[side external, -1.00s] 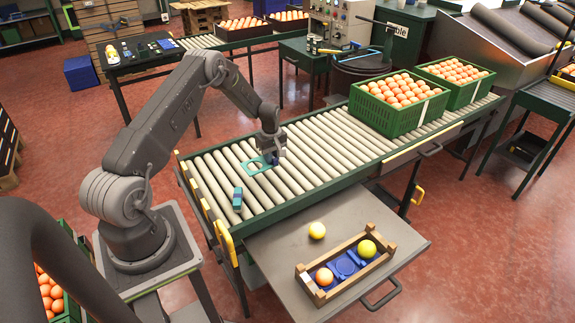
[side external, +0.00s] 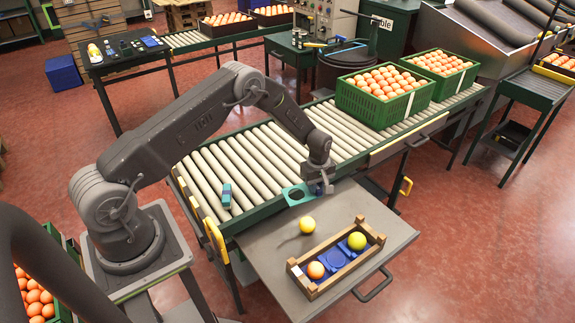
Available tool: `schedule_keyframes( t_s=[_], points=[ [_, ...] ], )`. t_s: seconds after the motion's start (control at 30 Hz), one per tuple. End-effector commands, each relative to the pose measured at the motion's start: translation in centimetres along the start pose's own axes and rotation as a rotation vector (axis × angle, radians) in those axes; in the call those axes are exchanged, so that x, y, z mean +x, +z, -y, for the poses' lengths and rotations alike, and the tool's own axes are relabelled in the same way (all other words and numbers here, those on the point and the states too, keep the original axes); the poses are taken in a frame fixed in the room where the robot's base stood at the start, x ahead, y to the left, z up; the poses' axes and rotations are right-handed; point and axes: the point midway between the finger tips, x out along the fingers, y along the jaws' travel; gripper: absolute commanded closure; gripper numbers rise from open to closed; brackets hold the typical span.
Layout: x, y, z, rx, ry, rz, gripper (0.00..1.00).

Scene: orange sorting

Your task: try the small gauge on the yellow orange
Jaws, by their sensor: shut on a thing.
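My gripper (side external: 320,186) is shut on a teal gauge (side external: 286,190), a flat plate with a round hole. It holds the gauge near the front edge of the roller conveyor, above and behind the yellow orange (side external: 307,224). The yellow orange lies alone on the grey pull-out shelf (side external: 280,262), apart from the gauge. A second, small teal-blue piece (side external: 227,194) sits on the rollers to the left. How the fingers grip the gauge is too small to tell.
A wooden crate (side external: 318,290) with blue cups stands on the shelf, with an orange fruit (side external: 316,270) at its left end and a yellow-green fruit (side external: 357,241) at its right. The middle cup is empty. A green crate of oranges (side external: 345,100) stands farther back on the conveyor.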

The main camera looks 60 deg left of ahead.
Motion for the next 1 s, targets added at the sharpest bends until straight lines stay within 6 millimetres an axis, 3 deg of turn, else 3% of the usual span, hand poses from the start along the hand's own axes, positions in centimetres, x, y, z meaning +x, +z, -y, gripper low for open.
schedule_keyframes(
  t_s=[0.1,0.3,1.0],
  points=[
    [0.7,3.3,-1.1,0.03,-0.001,0.0,1.0],
    [1.2,5.6,-1.7,0.046,0.0,0.0,1.0],
    [6.0,5.7,-1.7,0.046,0.001,0.001,1.0]
  ],
)
